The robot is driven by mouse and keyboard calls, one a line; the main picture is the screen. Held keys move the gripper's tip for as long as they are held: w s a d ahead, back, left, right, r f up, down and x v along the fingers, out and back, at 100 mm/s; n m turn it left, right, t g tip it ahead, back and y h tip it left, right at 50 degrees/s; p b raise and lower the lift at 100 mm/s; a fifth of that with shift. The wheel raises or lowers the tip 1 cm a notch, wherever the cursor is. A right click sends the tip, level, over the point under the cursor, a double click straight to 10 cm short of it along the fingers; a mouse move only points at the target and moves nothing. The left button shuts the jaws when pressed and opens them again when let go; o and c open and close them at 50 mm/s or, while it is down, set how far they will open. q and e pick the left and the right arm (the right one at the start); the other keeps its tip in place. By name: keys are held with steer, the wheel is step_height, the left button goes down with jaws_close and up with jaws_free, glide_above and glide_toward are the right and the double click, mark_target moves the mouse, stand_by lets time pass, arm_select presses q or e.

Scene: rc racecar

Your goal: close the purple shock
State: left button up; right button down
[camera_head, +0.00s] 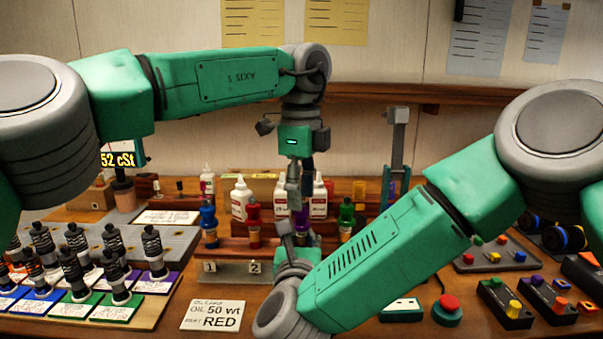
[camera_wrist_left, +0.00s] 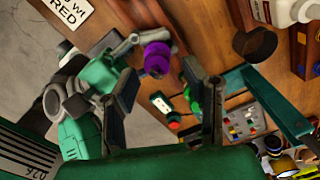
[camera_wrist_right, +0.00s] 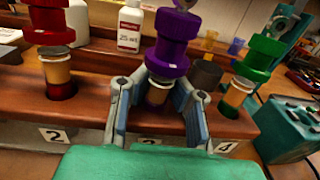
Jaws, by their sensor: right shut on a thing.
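The purple shock (camera_wrist_right: 172,45) stands upright in the wooden rack, behind the partly hidden label between 2 and 4. In the head view it is mostly hidden behind my grippers. My right gripper (camera_wrist_right: 160,95) is shut on its lower body, a finger on each side, under the purple collar. My left gripper (camera_head: 297,195) points down above the shock in the head view. In the left wrist view its fingers (camera_wrist_left: 163,112) are apart with nothing clearly between them, and the purple top (camera_wrist_left: 157,58) lies beyond them.
A red shock (camera_wrist_right: 50,50) and a green shock (camera_wrist_right: 252,70) stand on either side in the rack. A blue shock (camera_head: 208,225) stands at the left. White bottles (camera_head: 241,198) are behind. Several black-spring shocks (camera_head: 112,265) fill the left tray. A card (camera_head: 212,315) reads 50 wt, RED.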

mark_target(301, 233)
arm_select(q)
steer(key=shift+f, duration=1.25)
steer(key=c, duration=0.9)
jaws_close()
